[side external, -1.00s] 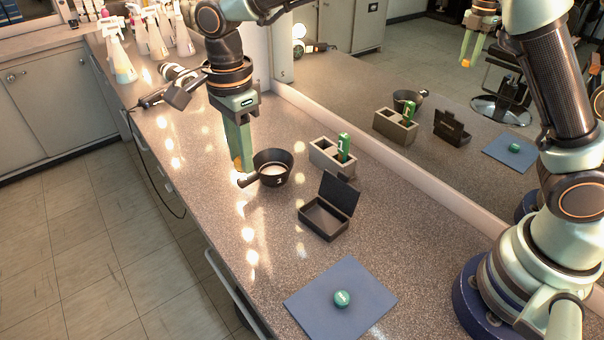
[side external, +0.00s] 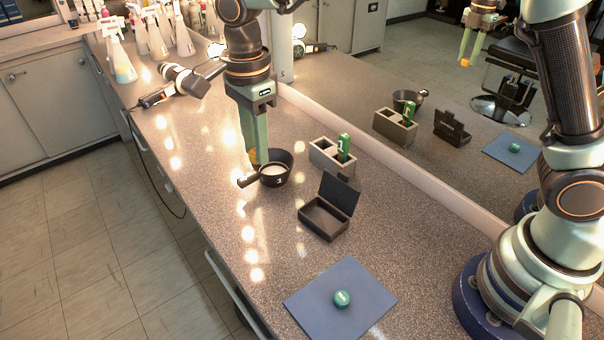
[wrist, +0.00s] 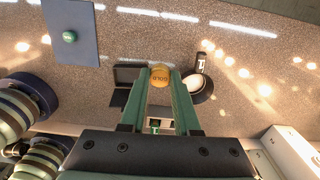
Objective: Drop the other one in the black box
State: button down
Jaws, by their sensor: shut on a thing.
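My gripper (side external: 259,160) is shut on a yellow round thing (wrist: 160,76) with dark lettering, held between its fingertips. In the side view the fingertips overlap the left rim of the black pan (side external: 284,178); their height above it is hard to tell. The black box (side external: 323,222) stands open on the counter, lid raised, to the right of and nearer than the pan. It also shows in the wrist view (wrist: 118,98), left of the fingers. A green round thing (side external: 341,298) lies on the blue mat (side external: 310,300).
A grey two-compartment holder (side external: 322,157) with a green item (side external: 344,145) in its right compartment stands behind the box. A mirror along the back reflects these things. Spray bottles (side external: 120,62) and a dryer-like tool (side external: 185,80) are at the far left. The counter's front strip is clear.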

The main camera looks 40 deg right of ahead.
jog(key=s+d+f, duration=0.7)
jog(key=d+f, duration=0.1)
jog(key=d, duration=0.2)
jog(key=shift+f, duration=0.15)
jog(key=shift+a+f, duration=0.1)
jog(key=shift+f, duration=0.05)
send_over(323, 221)
jog(key=shift+f, duration=3)
jog(key=c, duration=0.6)
grip_release()
jog(key=shift+o, duration=0.2)
